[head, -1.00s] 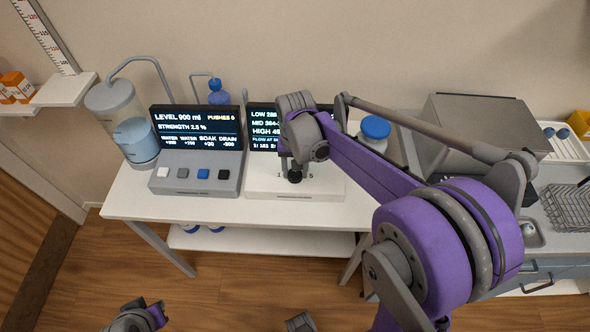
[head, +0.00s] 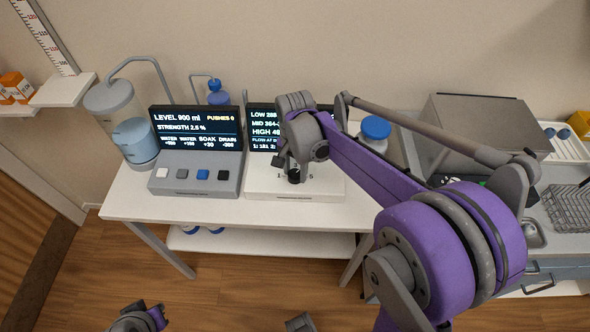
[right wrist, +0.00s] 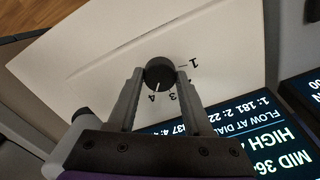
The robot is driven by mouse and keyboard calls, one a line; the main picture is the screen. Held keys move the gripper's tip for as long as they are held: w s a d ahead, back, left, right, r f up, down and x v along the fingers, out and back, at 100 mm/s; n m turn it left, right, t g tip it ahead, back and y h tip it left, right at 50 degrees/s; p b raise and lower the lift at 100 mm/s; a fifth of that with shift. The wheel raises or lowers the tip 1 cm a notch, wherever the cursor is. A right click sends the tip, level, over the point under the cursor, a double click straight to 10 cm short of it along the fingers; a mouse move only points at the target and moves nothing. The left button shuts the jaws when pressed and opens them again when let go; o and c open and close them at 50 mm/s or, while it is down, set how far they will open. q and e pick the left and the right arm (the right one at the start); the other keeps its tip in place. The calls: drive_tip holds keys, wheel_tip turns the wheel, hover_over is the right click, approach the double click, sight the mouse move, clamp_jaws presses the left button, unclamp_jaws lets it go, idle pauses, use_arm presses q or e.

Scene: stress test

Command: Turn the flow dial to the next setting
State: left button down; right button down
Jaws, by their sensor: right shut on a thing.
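The flow dial (right wrist: 159,70) is a small black round knob on the white face of the flow unit (right wrist: 95,45). In the right wrist view its white pointer line aims near the printed 4, with the 3 beside it and a 1 further right. My right gripper (right wrist: 160,76) is shut on the dial, one finger on each side. In the head view the dial (head: 294,177) shows as a dark spot below my right gripper (head: 291,167). The flow screen (head: 262,130) is partly hidden by my right arm. My left gripper (head: 150,317) is low at the bottom edge, away from the table.
A grey control box (head: 196,176) with several buttons and a lit screen stands left of the flow unit. A clear tank (head: 130,125) stands further left. A blue-capped jar (head: 375,131) stands to the right. The white table (head: 150,208) has a bare front strip.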

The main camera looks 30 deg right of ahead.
sight(295, 174)
idle(0.3)
drive_tip(key=shift+c, duration=1.6)
unclamp_jaws()
wheel_tip(295, 174, up, 11)
drive_tip(key=shift+p, duration=0.45)
drive_tip(key=shift+f, duration=0.15)
